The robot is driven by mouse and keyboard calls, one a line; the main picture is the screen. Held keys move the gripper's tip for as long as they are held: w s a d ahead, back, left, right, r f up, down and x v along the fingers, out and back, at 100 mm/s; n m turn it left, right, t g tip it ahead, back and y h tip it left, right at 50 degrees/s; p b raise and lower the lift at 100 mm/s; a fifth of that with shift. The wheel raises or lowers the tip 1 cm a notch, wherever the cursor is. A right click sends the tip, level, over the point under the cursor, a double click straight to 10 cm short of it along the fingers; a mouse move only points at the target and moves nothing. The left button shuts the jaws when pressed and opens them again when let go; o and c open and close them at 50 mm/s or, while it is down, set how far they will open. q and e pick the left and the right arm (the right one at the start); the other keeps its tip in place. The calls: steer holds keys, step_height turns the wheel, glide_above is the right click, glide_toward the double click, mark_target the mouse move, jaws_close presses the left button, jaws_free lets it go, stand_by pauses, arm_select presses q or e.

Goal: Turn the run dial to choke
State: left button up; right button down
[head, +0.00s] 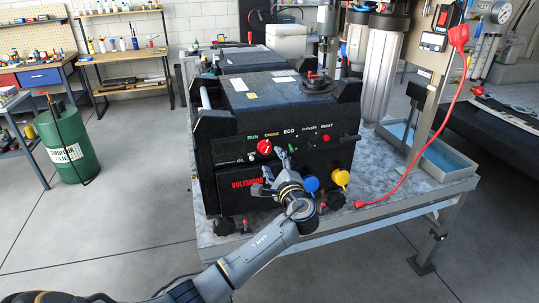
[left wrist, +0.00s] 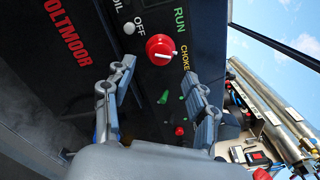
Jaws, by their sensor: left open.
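The run dial (head: 264,147) is a round red knob on the black front panel of the generator (head: 225,160). It also shows in the left wrist view (left wrist: 160,47), with a short white mark on its face. The words OFF, RUN and CHOKE are printed around it; I cannot tell exactly which one the mark meets. My left gripper (head: 273,173) is open and empty in front of the panel, just below and right of the dial. In the left wrist view its two fingers (left wrist: 158,80) stand apart, with the dial beyond their tips. My right gripper is not in view.
A blue cap (head: 311,184) and a yellow cap (head: 341,178) sit low on the panel. A red cable (head: 425,145) hangs to the workbench (head: 300,236) on the right. Filter tubes (head: 383,75) stand behind. A green drum (head: 70,148) stands on the floor at left.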

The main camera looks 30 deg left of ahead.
arm_select(q)
steer(key=v, duration=0.5)
steer(key=shift+s+d, duration=0.2)
step_height(320, 180, down, 22)
steer(key=s+d+m+g+h+b, duration=0.1)
steer(key=g+h, duration=0.1)
steer(key=h, duration=0.3)
steer(key=s+d+f+n+g+h, duration=0.1)
steer(key=s+f, duration=0.3)
steer(key=f, duration=0.3)
steer(key=s+d+f+g+h+b, duration=0.15)
steer(key=s+f, duration=0.25)
steer(key=f, duration=0.4)
steer(key=s+d+f+n+g+h+p, duration=0.1)
steer(key=s+f+h, duration=0.1)
steer(key=s+f, duration=0.35)
steer(key=s+d+f+n+g+h+b, duration=0.25)
steer(key=s+f+n, duration=0.25)
steer(key=s+f, duration=1.35)
steer(key=s+d+f+n+g+h, duration=0.1)
steer(key=s+f+n, duration=0.1)
steer(key=s, duration=0.8)
steer(key=s+d+f+n+g, duration=0.1)
steer(key=s+d+f+n, duration=0.1)
steer(key=s, duration=0.9)
steer(key=shift+f+n+g+h, duration=0.3)
steer(key=shift+f+n+h, duration=0.1)
steer(key=shift+f+n, duration=0.4)
